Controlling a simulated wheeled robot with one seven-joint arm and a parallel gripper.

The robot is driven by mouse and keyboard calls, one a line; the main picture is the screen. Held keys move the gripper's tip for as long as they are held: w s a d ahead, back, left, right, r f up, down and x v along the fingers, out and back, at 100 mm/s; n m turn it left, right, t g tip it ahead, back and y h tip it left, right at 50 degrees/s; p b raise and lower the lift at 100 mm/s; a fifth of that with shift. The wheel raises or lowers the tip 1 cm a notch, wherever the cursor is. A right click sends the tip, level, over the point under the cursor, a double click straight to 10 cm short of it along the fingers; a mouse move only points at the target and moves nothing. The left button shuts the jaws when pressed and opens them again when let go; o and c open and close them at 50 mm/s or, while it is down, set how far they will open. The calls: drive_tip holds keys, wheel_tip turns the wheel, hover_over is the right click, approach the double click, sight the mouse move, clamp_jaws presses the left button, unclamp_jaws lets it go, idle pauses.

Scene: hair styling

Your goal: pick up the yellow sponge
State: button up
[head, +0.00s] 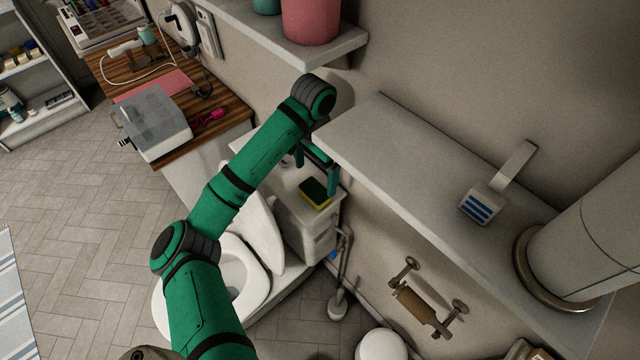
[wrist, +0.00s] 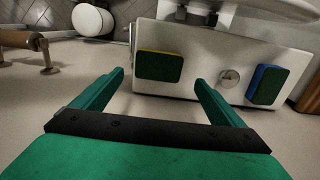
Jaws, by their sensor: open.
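The yellow sponge (head: 315,193) lies on the white toilet tank lid (head: 290,187), its dark green face up and a yellow edge showing. In the wrist view the same sponge (wrist: 159,67) appears between and beyond the fingertips. My gripper (head: 316,169) is open and empty close to the sponge, at the tank. In the wrist view both fingers of my gripper (wrist: 159,78) stand wide apart and nothing is between them. I cannot tell the exact gap to the sponge.
A second sponge with a blue edge (wrist: 265,85) lies on the lid past the round flush button (wrist: 229,78). A grey shelf (head: 440,180) juts from the wall beside my gripper. A paper holder (head: 415,305) and the open toilet (head: 240,270) are below.

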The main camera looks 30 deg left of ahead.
sight(316, 189)
drive_tip(key=f, duration=0.6)
drive_tip(key=shift+w+d, duration=0.2)
drive_tip(key=shift+s+d+f, duration=0.1)
drive_tip(key=shift+d+f, duration=0.05)
drive_tip(key=shift+f, duration=0.3)
drive_tip(key=shift+s+a, duration=0.15)
drive_tip(key=shift+a, duration=0.1)
drive_tip(key=shift+d, duration=0.1)
drive_tip(key=c, duration=1.2)
wheel_tip(316, 189, up, 7)
drive_tip(key=shift+s+r, duration=0.1)
drive_tip(key=shift+r, duration=0.1)
drive_tip(key=s+a, duration=0.3)
drive_tip(key=s, duration=0.6)
drive_tip(key=s+a, duration=0.3)
drive_tip(key=s, duration=0.6)
drive_tip(key=shift+s+a+f, duration=0.15)
drive_tip(key=shift+s+a, duration=0.15)
drive_tip(key=shift+a, duration=0.05)
